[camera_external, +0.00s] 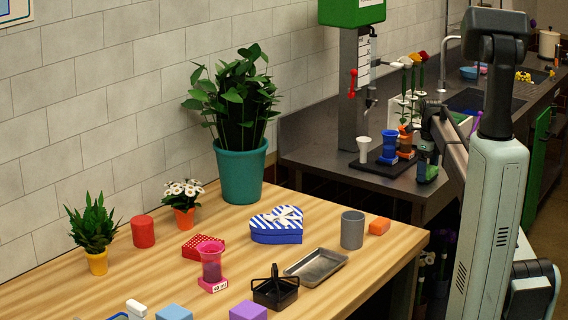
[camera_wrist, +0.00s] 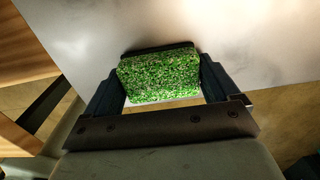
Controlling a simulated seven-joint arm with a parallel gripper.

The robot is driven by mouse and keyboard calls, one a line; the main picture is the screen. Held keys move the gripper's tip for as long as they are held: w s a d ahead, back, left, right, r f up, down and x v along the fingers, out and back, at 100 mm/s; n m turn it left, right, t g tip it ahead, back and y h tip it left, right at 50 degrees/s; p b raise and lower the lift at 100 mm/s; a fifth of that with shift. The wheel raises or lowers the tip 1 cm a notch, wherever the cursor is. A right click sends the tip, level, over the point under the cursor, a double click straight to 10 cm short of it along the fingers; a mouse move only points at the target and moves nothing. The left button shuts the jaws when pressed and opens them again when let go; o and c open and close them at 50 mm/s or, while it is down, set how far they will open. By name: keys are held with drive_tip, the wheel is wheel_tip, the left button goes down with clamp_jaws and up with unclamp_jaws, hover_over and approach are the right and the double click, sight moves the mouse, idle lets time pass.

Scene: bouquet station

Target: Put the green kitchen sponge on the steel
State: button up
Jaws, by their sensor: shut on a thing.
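The green kitchen sponge (camera_wrist: 160,76), speckled and block-shaped, is between the two dark fingers of my gripper (camera_wrist: 162,62) in the wrist view. The gripper is shut on it. A pale, smooth, shiny surface (camera_wrist: 255,45) fills much of the view beyond the sponge; I cannot tell whether the sponge touches it. In the external view my gripper (camera_external: 428,166) is small, at the front right edge of the dark grey steel counter (camera_external: 345,165), with a bit of green at it. A shallow steel tray (camera_external: 316,267) lies empty on the wooden table.
On the counter, a dark stand (camera_external: 383,162) with small cups and a tall dispenser (camera_external: 354,90) are left of my gripper. The wooden table (camera_external: 150,275) holds a heart box (camera_external: 277,228), a grey cup (camera_external: 352,230), an orange block (camera_external: 379,227), a black caddy (camera_external: 275,292) and plants.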

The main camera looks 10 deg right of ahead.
sight(428, 168)
drive_tip(key=shift+f, duration=0.1)
drive_tip(key=o, duration=0.8)
drive_tip(key=shift+c, duration=0.2)
wheel_tip(428, 168, up, 12)
idle(0.5)
